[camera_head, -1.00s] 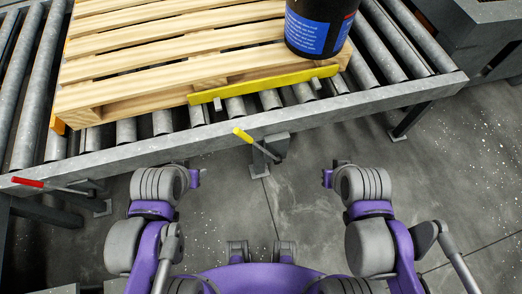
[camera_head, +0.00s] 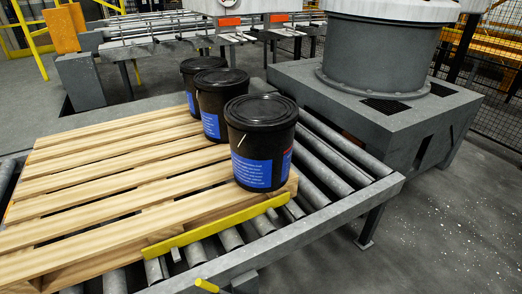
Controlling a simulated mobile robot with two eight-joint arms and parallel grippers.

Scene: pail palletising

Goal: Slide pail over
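Three black pails with blue labels stand upright in a row along the right end of a wooden pallet (camera_head: 100,185). The nearest pail (camera_head: 262,140) is at the pallet's front right corner. The middle pail (camera_head: 218,100) stands close behind it, partly covered by it. The far pail (camera_head: 195,70) is behind that and largely hidden. All have lids on. Neither of my grippers shows in the head view now.
The pallet lies on a roller conveyor (camera_head: 335,215) with a yellow bar (camera_head: 215,228) along its front edge. A large grey machine base (camera_head: 365,100) stands behind on the right. Another conveyor (camera_head: 150,48) runs across the back. Open floor (camera_head: 450,235) lies to the right.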

